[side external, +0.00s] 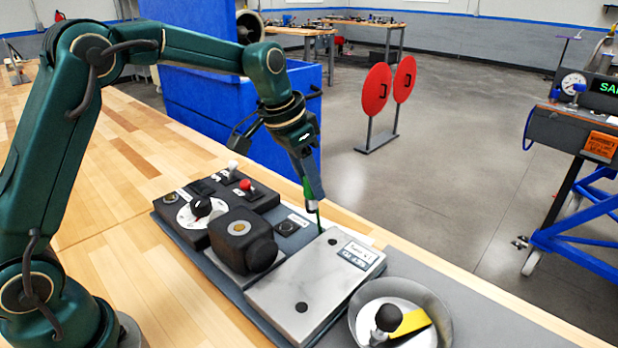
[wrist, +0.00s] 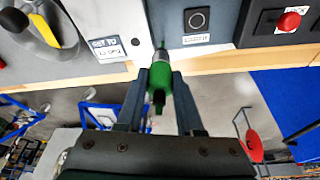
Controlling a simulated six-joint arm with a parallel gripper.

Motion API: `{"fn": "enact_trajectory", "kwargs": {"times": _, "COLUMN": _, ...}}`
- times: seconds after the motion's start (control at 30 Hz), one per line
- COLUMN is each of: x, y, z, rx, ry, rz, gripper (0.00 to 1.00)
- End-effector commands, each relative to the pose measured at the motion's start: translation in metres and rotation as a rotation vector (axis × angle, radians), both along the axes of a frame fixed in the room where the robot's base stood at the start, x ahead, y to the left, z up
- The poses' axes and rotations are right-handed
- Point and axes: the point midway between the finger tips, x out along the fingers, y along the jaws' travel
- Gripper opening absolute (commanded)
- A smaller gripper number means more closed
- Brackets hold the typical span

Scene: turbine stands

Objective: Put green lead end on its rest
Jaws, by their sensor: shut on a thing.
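My gripper (side external: 316,192) points down over the far edge of the panel and is shut on the green lead end (wrist: 159,82). In the wrist view the lead end sits between the two fingers (wrist: 160,88), with a grey metal tip pointing toward the panel. The plate has dark round spots and a label. I cannot tell which part is the rest, nor whether the tip touches anything.
Left of the plate in the side view are a black knob block (side external: 243,243), a dial (side external: 200,209) and a red button (side external: 246,185). A round grey bowl (side external: 440,318) with a black-and-yellow lever is at right.

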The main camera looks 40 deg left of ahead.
Motion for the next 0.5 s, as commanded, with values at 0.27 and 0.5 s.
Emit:
{"fn": "enact_trajectory", "kwargs": {"times": 0.27, "x": 0.003, "y": -0.048, "z": 0.013, "rx": -0.003, "ry": -0.026, "rz": -0.137, "gripper": 0.00}}
{"fn": "enact_trajectory", "kwargs": {"times": 0.5, "x": 0.002, "y": -0.048, "z": -0.006, "rx": -0.003, "ry": -0.023, "rz": -0.138, "gripper": 0.00}}
